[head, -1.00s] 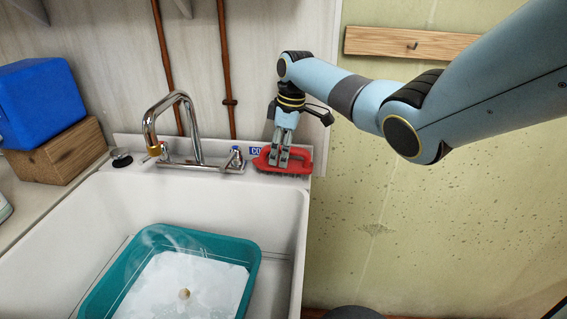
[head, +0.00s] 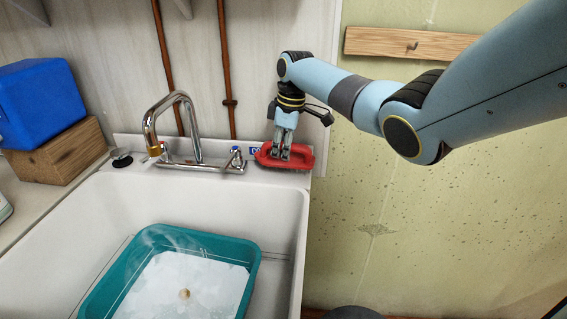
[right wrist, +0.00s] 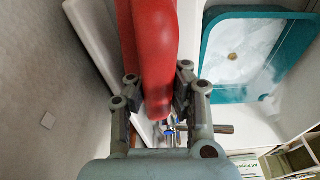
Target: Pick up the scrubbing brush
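The red scrubbing brush (head: 301,162) is at the sink's back ledge, right of the faucet. My right gripper (head: 281,155) points down onto it from above. In the right wrist view, the brush's red handle (right wrist: 156,50) runs between the fingers of the right gripper (right wrist: 158,100), and the finger pads press on it from both sides. The gripper is shut on the handle. I cannot tell any clear gap between brush and ledge. My left gripper is not in view.
The chrome faucet (head: 186,135) stands left of the brush, its right knob close by. The white sink (head: 275,215) holds a teal basin (head: 253,262) of suds. A wooden box (head: 62,152) with a blue block (head: 42,103) stands at left. The wall is close behind.

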